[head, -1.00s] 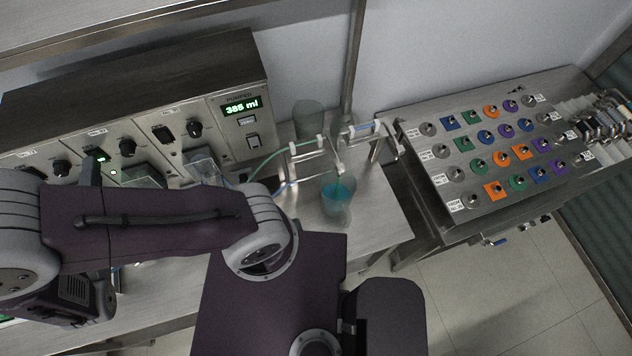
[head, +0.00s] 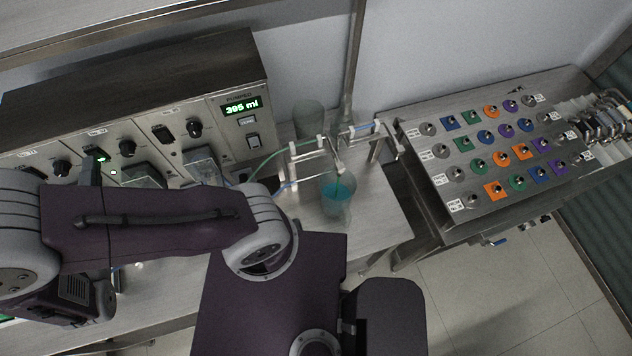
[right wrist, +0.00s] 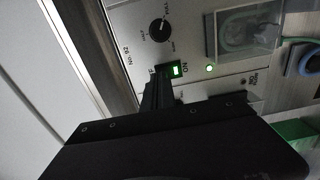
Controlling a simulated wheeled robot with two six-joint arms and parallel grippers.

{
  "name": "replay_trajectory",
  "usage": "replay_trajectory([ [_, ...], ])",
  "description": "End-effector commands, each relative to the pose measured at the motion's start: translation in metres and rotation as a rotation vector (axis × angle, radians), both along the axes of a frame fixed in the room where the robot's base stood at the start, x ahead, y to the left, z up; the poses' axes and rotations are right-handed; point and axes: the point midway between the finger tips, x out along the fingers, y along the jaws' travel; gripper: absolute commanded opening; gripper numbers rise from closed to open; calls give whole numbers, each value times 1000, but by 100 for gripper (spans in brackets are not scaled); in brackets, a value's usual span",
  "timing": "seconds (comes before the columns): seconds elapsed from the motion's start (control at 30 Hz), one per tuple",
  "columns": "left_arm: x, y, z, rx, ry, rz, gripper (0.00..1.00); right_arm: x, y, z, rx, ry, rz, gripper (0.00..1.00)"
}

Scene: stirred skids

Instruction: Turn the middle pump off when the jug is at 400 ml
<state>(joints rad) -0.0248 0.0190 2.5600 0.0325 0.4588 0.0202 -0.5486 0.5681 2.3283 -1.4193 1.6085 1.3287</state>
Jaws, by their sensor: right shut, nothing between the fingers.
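The pump panel's display (head: 241,107) reads 395 ml in green in the head view. The jug (head: 337,197) stands on the bench under the tube outlet and holds blue liquid. The middle pump's rocker switch (head: 101,156) glows green; in the right wrist view the lit switch (right wrist: 176,70) has the ON label beside it. My right gripper (right wrist: 160,84) is shut and empty, its fingertips right at the switch; I cannot tell whether they touch it. In the head view the right gripper (head: 91,172) is partly hidden behind my arm. My left gripper is not in view.
The middle pump's knob (right wrist: 159,31) and a green lamp (right wrist: 209,68) sit close to the fingers. Other pumps with dark switches (head: 163,132) flank it. A clear container (head: 308,118) stands behind the jug. A board of coloured knobs (head: 490,155) is at the right.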

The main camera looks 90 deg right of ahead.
Motion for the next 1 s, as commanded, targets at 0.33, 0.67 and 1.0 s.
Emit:
replay_trajectory([
  [0.33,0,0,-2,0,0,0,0,4,-9,0,1,0,-1,0],
  [0.67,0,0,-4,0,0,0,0,5,-11,0,1,0,0,0],
  [1.0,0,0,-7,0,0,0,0,0,1,0,0,0,0,0],
])
